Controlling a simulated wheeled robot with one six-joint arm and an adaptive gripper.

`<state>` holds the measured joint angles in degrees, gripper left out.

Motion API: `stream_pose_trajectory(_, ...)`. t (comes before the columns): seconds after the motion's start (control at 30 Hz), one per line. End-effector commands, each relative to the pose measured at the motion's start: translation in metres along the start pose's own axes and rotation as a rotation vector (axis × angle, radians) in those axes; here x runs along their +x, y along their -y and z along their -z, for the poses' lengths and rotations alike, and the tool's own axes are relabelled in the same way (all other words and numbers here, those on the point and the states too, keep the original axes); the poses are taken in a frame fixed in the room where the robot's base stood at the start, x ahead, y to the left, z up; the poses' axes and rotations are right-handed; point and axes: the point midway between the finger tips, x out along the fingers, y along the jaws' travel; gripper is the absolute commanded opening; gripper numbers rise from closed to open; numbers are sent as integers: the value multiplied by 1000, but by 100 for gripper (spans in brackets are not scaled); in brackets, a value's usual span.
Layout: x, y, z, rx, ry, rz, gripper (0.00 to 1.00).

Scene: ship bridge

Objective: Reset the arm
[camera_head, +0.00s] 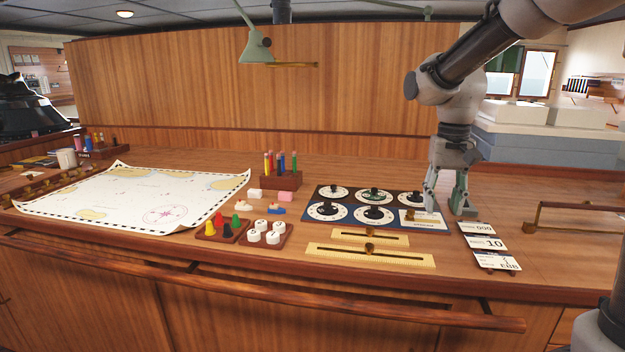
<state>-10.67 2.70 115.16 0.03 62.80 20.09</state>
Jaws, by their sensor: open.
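My arm (455,115) reaches in from the upper right and hangs down over the right part of the wooden chart table (350,165). My gripper (446,208) points down and is open, with its fingers apart. Its fingertips are low, by the right end of the dial panel (345,224), near a white label plate (422,221). I cannot tell whether the fingertips touch the plate or the table. I see nothing held between the fingers.
A chart (140,196) covers the left. A pencil holder (282,181), small trays of pieces (222,230) and brass sliders (370,258) lie in the middle. Number cards (489,243) and a rail (575,207) are at right. A green lamp (256,48) hangs above. The back right tabletop is clear.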

Motion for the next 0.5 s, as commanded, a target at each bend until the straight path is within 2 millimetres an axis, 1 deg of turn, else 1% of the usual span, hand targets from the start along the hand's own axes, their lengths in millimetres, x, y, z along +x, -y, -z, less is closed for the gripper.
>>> stream_pose_trajectory(0.03, 0, -4, -9, -29, -4, 2, 42)
stream_pose_trajectory(0.17, 0, -17, -33, -97, -22, 7, 42)
stream_pose_trajectory(0.37, -4, -42, -76, -180, -74, 18, 42)
stream_pose_trajectory(0.47, -6, -56, -102, -214, -113, 22, 42)
stream_pose_trajectory(0.5, -7, -63, -114, -224, -134, 24, 42)
